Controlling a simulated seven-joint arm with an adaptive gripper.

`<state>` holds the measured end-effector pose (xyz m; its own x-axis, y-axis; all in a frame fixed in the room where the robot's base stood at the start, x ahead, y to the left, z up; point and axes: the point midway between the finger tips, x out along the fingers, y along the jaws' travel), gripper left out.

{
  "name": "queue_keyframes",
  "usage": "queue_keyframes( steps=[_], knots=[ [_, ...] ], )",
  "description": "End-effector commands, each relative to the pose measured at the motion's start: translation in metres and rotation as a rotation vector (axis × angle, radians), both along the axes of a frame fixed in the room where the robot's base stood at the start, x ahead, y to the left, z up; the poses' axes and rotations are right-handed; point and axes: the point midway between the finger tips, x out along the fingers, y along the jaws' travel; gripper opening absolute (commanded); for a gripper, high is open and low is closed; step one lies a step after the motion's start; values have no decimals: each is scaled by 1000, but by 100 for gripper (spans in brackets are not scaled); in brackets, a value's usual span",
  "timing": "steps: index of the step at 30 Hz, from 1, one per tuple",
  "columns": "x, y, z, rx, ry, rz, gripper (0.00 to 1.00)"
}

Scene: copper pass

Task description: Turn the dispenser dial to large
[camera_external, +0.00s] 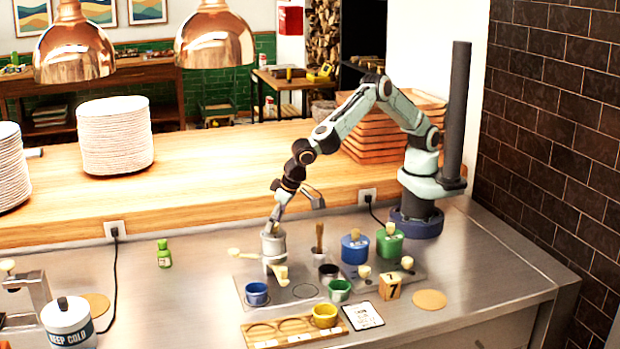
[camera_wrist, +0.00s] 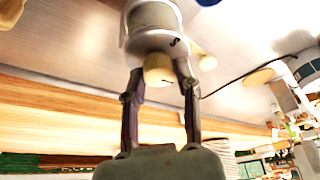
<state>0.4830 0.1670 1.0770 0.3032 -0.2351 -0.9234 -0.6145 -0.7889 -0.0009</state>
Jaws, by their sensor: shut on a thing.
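The light grey dispenser (camera_external: 273,246) stands on a grey mat (camera_external: 305,287) on the steel counter, with a cream part at its front. My gripper (camera_external: 274,228) reaches down onto its top. In the wrist view, the dispenser (camera_wrist: 152,18) is seen at the top, with a letter S on its lid. A cream dial knob (camera_wrist: 158,70) with a small dark mark sits between the two fingers of my gripper (camera_wrist: 160,72), which is shut on it. Other dial letters are not readable. A blue dispenser (camera_external: 355,249) and a green dispenser (camera_external: 390,243) stand to the right.
Blue (camera_external: 257,294), black (camera_external: 328,272), green (camera_external: 339,291) and yellow (camera_external: 324,317) cups are close by. A wooden tray (camera_external: 262,334), a white card (camera_external: 362,316) and a numbered block (camera_external: 389,287) lie in front. The counter left of the mat is mostly clear.

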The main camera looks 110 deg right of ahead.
Motion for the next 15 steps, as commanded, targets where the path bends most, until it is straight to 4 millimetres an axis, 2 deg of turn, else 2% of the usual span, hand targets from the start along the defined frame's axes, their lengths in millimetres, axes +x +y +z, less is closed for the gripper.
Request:
queue_keyframes(
  steps=[6,15],
  knots=[
    [-1,1,-2,-1,6,-92,0],
    [-1,0,-2,-1,6,-140,0]
  ],
)
